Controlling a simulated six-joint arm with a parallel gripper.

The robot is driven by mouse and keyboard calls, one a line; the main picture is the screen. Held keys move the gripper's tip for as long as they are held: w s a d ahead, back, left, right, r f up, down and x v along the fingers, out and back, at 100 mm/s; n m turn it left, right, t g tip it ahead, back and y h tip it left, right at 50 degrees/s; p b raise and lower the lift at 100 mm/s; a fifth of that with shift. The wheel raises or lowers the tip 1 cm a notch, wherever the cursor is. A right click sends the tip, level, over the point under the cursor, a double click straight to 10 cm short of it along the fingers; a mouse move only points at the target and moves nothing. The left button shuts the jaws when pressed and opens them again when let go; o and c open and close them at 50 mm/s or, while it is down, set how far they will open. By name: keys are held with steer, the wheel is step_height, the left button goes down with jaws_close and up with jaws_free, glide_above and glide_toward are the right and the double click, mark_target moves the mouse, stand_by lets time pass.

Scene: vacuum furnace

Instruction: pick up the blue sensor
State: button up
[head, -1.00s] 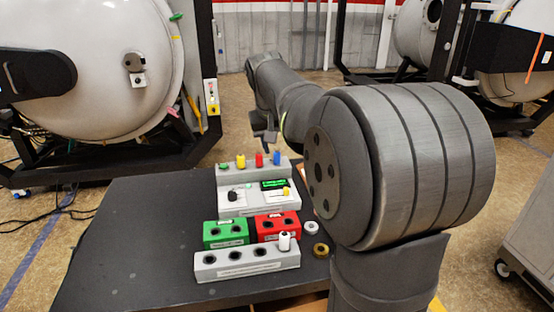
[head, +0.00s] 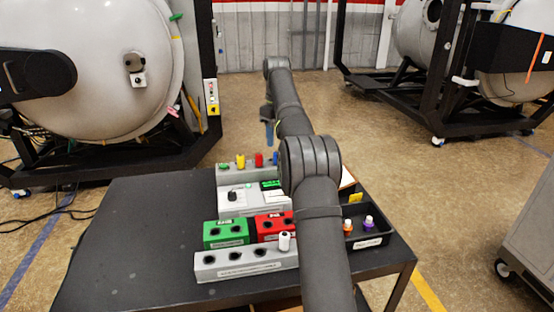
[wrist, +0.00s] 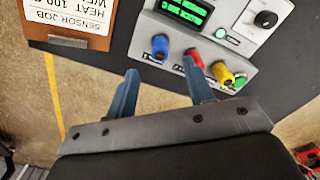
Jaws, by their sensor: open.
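The blue sensor (wrist: 160,46) stands upright in the back row of the grey control panel (wrist: 207,35), beside a red one (wrist: 193,61) and a yellow one (wrist: 222,72). In the head view the blue sensor (head: 276,158) shows just left of my arm, partly hidden by it. My gripper (wrist: 160,70) is open and empty. In the wrist view its two fingers point toward the panel, with the blue sensor beyond and between the tips. In the head view my gripper (head: 268,132) hangs above and behind the panel's back edge, apart from the sensor.
A green block (head: 226,233), a red block (head: 270,228) and a grey rack (head: 246,264) holding a white sensor (head: 284,241) stand in front. A clipboard (wrist: 102,40) lies beside the panel. The table's left is clear.

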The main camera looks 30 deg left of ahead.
steer(key=shift+f, duration=3.5)
jaws_close()
